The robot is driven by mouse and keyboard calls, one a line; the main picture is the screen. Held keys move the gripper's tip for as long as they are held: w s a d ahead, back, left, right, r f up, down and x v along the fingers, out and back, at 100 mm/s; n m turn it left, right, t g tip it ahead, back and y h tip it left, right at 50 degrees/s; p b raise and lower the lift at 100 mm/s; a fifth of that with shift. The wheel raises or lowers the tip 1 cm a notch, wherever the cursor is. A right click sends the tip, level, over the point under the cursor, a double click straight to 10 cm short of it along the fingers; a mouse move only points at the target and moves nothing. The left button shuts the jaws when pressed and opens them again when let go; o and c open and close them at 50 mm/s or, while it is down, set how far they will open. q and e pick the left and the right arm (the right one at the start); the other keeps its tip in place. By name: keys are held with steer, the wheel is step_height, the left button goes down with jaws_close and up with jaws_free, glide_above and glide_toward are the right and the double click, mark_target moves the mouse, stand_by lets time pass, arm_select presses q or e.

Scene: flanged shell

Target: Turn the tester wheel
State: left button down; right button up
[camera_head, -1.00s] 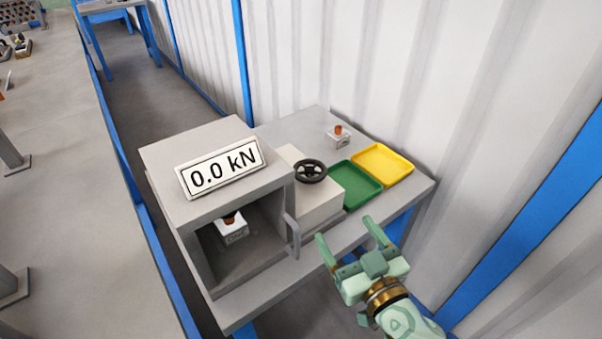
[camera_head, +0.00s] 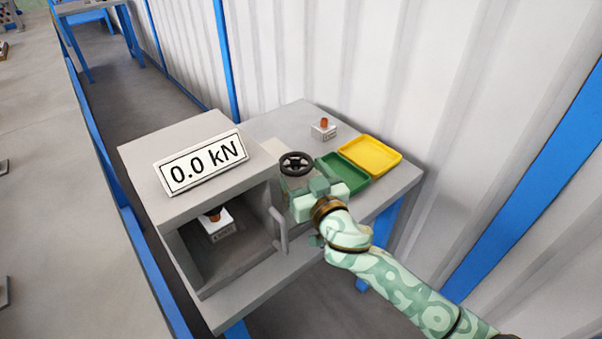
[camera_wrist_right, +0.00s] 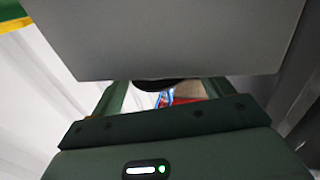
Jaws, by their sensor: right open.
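The tester is a grey box (camera_head: 195,125) with a 0.0 kN display (camera_head: 200,162) on top. Its black wheel (camera_head: 296,163) sits on a pale housing to the right of the box. My right gripper (camera_head: 297,182) is open, close to the near side of the wheel and housing. Its fingertips are partly hidden by its own body. In the right wrist view, the grey housing (camera_wrist_right: 165,40) fills the top, and a dark part of the wheel (camera_wrist_right: 160,84) shows between the fingers. I cannot tell whether they touch it. My left gripper is out of view.
A block with an orange top (camera_head: 214,217) sits inside the open chamber; a similar block (camera_head: 324,128) stands at the back of the table. Green (camera_head: 355,182) and yellow (camera_head: 372,153) trays lie to the right. The door handle (camera_head: 278,230) juts out beside my gripper.

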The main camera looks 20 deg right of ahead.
steer(key=shift+w, duration=0.15)
steer(key=c, duration=0.7)
steer(key=shift+r+y, duration=0.1)
steer(key=shift+y, duration=0.2)
